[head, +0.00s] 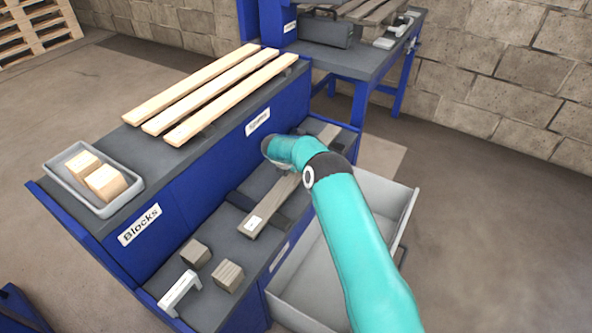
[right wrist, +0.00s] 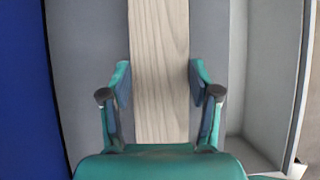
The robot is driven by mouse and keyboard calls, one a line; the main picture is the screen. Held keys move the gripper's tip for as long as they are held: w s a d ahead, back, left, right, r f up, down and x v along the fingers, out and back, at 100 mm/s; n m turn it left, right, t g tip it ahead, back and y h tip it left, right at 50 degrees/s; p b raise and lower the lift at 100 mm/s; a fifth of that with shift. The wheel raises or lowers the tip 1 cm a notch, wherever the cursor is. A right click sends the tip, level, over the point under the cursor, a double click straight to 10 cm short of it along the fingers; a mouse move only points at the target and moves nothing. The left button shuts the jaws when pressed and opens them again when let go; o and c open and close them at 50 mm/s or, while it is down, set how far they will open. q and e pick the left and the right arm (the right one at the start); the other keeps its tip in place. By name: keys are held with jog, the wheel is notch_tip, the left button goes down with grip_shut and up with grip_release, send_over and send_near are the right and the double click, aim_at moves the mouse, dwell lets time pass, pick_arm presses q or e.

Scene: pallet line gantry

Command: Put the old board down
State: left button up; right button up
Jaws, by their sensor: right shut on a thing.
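The old board (head: 268,207) is a long grey weathered plank with a white label near its near end. In the head view it lies along the lower grey shelf, over or just above dark cross strips. My right gripper (right wrist: 160,97) is shut on it, one finger at each long edge, in the right wrist view, where the board (right wrist: 160,45) runs straight up the picture. In the head view my teal right arm hides the middle of the board and the fingers. I cannot tell whether the board touches the strips. My left gripper is not in view.
Pale new boards (head: 205,90) lie on the upper shelf beside a grey tray (head: 52,174) of pale blocks. Two grey blocks (head: 195,253) and a white handle-like piece (head: 180,292) sit on the lower shelf. An open grey drawer (head: 318,290) juts out at right. A blue workbench stands behind.

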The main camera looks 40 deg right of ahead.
jog(key=o, duration=1.5)
jog(key=v, duration=1.2)
jog(key=shift+p, duration=0.35)
jog(key=shift+s, duration=0.15)
